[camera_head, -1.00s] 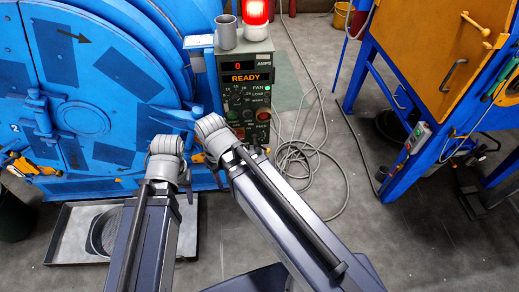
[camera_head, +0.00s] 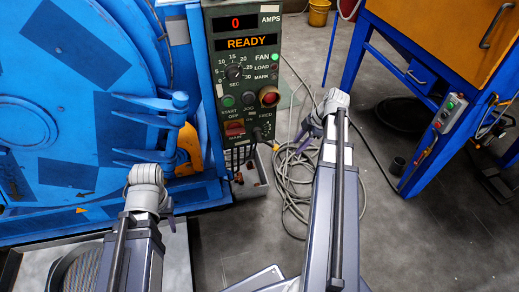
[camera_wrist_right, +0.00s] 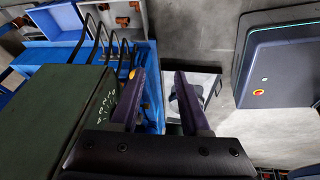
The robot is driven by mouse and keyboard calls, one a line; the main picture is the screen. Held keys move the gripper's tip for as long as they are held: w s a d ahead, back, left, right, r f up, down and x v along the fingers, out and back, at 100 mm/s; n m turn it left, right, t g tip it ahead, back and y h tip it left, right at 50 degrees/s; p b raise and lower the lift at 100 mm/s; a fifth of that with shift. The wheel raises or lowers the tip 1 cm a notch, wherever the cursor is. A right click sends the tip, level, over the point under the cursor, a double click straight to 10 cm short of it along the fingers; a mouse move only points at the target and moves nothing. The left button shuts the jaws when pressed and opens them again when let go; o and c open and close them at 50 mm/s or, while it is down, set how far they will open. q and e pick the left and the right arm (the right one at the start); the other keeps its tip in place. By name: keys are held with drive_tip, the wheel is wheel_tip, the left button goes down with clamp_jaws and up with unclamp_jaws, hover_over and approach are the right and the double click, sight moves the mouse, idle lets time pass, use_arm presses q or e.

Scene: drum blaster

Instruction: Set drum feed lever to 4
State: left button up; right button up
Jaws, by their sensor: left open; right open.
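The green control panel (camera_head: 243,100) stands in the middle of the head view, with a display of 0 AMPS and READY. A FEED label is at its lower right, and a small dark lever (camera_head: 262,136) shows below it; its setting is too small to read. My right gripper (camera_head: 303,133) is right of the panel, apart from it, with purple fingers partly hidden by the wrist. In the right wrist view its two fingers (camera_wrist_right: 162,95) are open and empty; a dark green box surface (camera_wrist_right: 50,115) is at left. My left gripper (camera_head: 169,207) is below left of the panel, mostly hidden.
The blue drum machine (camera_head: 70,110) fills the left side. Coiled grey cable (camera_head: 292,175) lies on the floor beyond the right gripper. A blue-framed orange cabinet (camera_head: 440,30) stands at right. Grey floor (camera_head: 395,235) is clear at lower right.

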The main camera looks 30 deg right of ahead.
sight(266, 142)
drive_tip(key=w+a, duration=0.2)
drive_tip(key=a, duration=0.1)
drive_tip(key=w+a+f+b, duration=0.1)
drive_tip(key=w+a, duration=0.1)
drive_tip(key=w, duration=0.1)
drive_tip(key=w+a+f+b, duration=0.1)
drive_tip(key=w+a, duration=0.2)
drive_tip(key=shift+w+a+f, duration=0.1)
drive_tip(key=shift+a+f, duration=0.05)
drive_tip(key=shift+a, duration=0.15)
drive_tip(key=shift+w+a+f+b, duration=0.15)
drive_tip(key=shift+a+f+b, duration=0.1)
drive_tip(key=shift+f+b, duration=0.25)
clamp_jaws()
idle(1.2)
